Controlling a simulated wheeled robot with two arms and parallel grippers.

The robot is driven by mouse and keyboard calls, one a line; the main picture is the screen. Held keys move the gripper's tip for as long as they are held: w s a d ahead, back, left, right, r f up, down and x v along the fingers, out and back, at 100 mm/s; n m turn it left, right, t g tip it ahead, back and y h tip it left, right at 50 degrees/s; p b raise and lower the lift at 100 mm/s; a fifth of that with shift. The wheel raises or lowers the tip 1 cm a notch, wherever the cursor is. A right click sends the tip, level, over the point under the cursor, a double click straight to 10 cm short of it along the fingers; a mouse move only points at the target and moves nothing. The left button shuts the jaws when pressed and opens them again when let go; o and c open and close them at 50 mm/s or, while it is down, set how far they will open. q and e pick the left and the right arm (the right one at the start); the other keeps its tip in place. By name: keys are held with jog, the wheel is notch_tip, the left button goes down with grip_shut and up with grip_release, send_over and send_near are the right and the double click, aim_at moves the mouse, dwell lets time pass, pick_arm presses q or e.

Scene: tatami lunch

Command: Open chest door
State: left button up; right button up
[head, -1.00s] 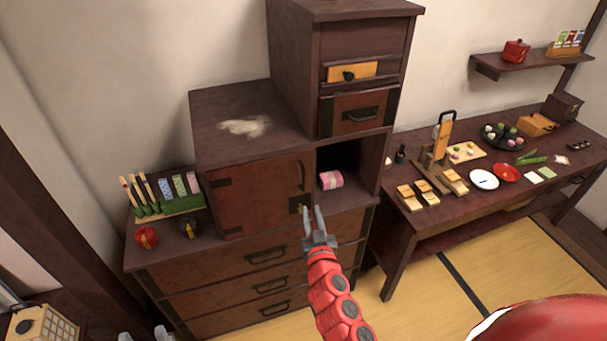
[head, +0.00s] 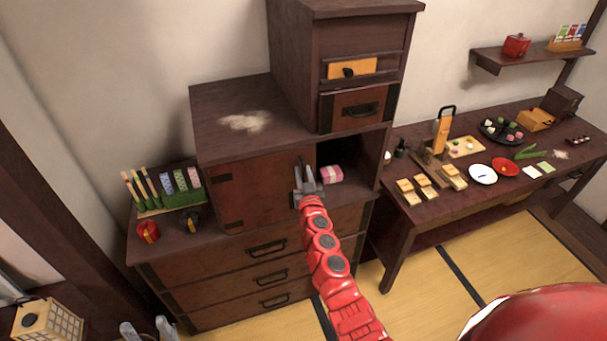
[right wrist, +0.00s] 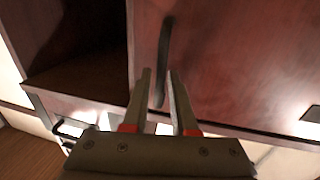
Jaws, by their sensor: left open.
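The chest door (head: 262,190) is a reddish-brown panel on the dark wooden chest, and it looks closed. Its dark vertical handle (right wrist: 165,55) is near the edge beside the open compartment; in the head view my gripper partly covers it. My right gripper (head: 306,172) is at the handle. In the right wrist view its fingers (right wrist: 160,75) are apart, with the handle's lower part between them; I cannot tell if they touch it. My left gripper (head: 147,328) is open and empty at the bottom edge, away from the chest.
Drawers (head: 270,265) lie below. A green stand (head: 180,198) and small round items are on the left ledge. A long table (head: 435,205) with dishes stands at right.

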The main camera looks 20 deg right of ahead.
grip_shut()
dwell(1.5)
